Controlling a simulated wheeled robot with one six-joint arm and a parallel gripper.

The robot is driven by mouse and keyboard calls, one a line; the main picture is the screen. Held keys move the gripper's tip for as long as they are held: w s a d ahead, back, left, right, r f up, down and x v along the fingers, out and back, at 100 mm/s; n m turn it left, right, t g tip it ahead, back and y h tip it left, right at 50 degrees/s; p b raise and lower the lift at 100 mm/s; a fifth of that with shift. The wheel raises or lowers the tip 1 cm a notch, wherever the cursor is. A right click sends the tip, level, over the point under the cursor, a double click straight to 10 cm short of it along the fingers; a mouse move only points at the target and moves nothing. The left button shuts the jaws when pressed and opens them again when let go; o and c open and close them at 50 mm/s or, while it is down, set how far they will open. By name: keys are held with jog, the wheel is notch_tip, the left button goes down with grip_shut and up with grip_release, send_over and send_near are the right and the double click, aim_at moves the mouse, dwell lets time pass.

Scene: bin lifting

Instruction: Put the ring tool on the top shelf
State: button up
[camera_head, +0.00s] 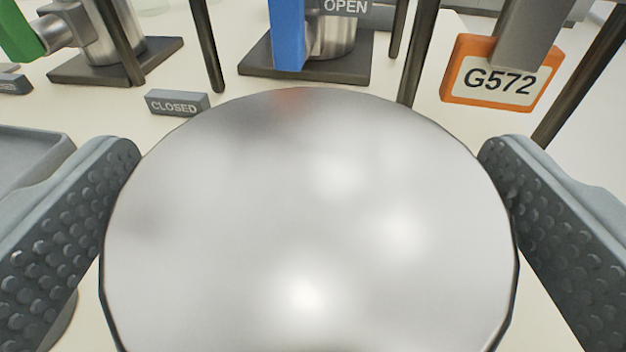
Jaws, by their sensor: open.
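My gripper (310,160) is open, with one dark, studded finger at the left and one at the right. A large, shiny, round metal surface (300,220) fills the space between the fingers. Its sides come close to both finger pads, and I cannot tell whether they touch. Its lower part is cut off by the picture's bottom edge. I see no thing that is clearly a ring tool, and no top shelf shows in this view.
Behind the metal surface stand a blue-handled fitting (287,35) with an OPEN sign (346,7) and a green-handled one (18,32). A grey tray (30,160) lies left.

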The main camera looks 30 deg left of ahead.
jog(key=shift+w+a, duration=0.25)
jog(key=shift+w, duration=0.2)
jog(key=c, duration=1.5)
jog(key=shift+r, duration=5.05)
